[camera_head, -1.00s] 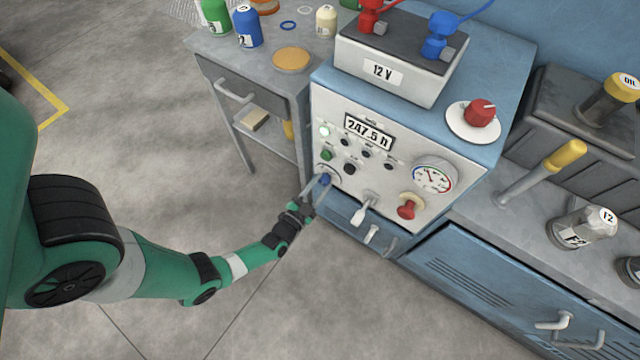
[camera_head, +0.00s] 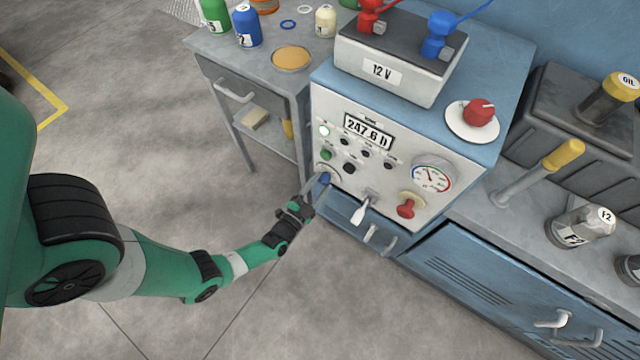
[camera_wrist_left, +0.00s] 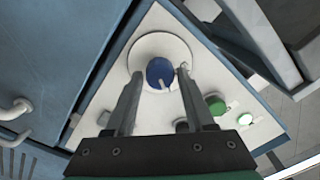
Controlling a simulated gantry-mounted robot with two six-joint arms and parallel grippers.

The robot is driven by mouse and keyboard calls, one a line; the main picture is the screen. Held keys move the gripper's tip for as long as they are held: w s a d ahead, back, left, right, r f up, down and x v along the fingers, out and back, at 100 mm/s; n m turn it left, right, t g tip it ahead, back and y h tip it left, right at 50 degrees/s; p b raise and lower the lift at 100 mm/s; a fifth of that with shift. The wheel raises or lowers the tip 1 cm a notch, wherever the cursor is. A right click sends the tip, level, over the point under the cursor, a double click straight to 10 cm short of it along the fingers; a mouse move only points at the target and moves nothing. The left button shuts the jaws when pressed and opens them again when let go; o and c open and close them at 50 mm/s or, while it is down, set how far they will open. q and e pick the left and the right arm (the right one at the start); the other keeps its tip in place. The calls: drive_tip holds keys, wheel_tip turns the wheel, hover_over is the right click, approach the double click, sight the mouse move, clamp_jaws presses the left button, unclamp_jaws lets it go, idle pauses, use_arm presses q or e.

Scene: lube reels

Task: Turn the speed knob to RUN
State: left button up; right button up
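The speed knob appears to be the blue round knob (camera_head: 324,179) on a white disc, low at the left of the panel front (camera_head: 345,105). In the left wrist view the blue knob (camera_wrist_left: 159,71) has a white mark pointing toward the bottom of the picture. My left gripper (camera_head: 317,188) is at the knob. In the left wrist view its fingers (camera_wrist_left: 160,78) are apart, one on each side of the knob, with small gaps showing. I cannot read a RUN label. My right gripper is not in view.
A white lever (camera_head: 362,208) and a red knob (camera_head: 406,208) stick out right of the blue knob. A green button (camera_head: 327,154) and lit lamp (camera_head: 324,131) are above it. A gauge (camera_head: 432,174) sits at the right.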

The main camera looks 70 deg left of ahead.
use_arm(q)
drive_tip(key=shift+o, duration=1)
drive_tip(key=shift+s+d, duration=0.1)
drive_tip(key=p+v, duration=0.3)
drive_tip(key=v, duration=0.8)
drive_tip(key=shift+s, duration=0.2)
drive_tip(key=shift+d+r, duration=0.1)
